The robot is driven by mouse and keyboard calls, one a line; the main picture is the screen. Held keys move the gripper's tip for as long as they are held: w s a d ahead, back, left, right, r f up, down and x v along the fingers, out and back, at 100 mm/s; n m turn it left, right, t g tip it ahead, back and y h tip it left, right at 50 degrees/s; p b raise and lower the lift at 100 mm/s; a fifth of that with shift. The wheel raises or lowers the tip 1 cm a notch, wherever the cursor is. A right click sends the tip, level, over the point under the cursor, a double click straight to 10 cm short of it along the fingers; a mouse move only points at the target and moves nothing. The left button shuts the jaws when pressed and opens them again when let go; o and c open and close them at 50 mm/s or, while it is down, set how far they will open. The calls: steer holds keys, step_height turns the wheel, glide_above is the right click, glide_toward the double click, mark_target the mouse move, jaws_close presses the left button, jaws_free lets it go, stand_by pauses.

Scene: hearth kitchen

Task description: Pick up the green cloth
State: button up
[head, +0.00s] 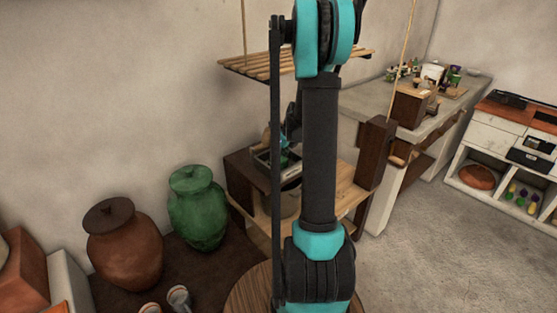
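I cannot make out a green cloth for certain. A grey tray (262,157) with small, dark greenish contents sits on a dark wooden box (243,177) behind my arm. Its contents are too small and too covered to name. My upright arm link blocks the middle of the view and hides part of this tray. Small teal and dark parts show just left of the link, above the tray, and may belong to my wrist or gripper. The fingertips cannot be made out, so neither their opening nor any hold shows.
A green lidded jar (198,212) and a brown lidded jar (125,245) stand at left. A slatted shelf (245,66) hangs above the tray. A counter (365,100) with a wooden box (411,105) runs at right. The grey floor (440,240) at right is clear.

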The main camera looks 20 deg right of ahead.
steer(key=shift+r, duration=0.6)
steer(key=shift+s+d+r, duration=0.1)
steer(key=t, duration=0.1)
steer(key=s+t+y, duration=0.1)
steer(key=t, duration=0.1)
steer(key=shift+s+d, duration=0.1)
steer(key=shift+d, duration=0.2)
step_height(320, 180, up, 6)
steer(key=s, duration=0.2)
steer(key=s+d+g, duration=0.1)
steer(key=s+d, duration=0.4)
steer(key=s, duration=0.4)
steer(key=s+d+r+g+h, duration=0.1)
steer(key=s+d+g, duration=0.1)
steer(key=s+d, duration=0.3)
steer(key=shift+s+r, duration=0.3)
steer(key=shift+s, duration=1.9)
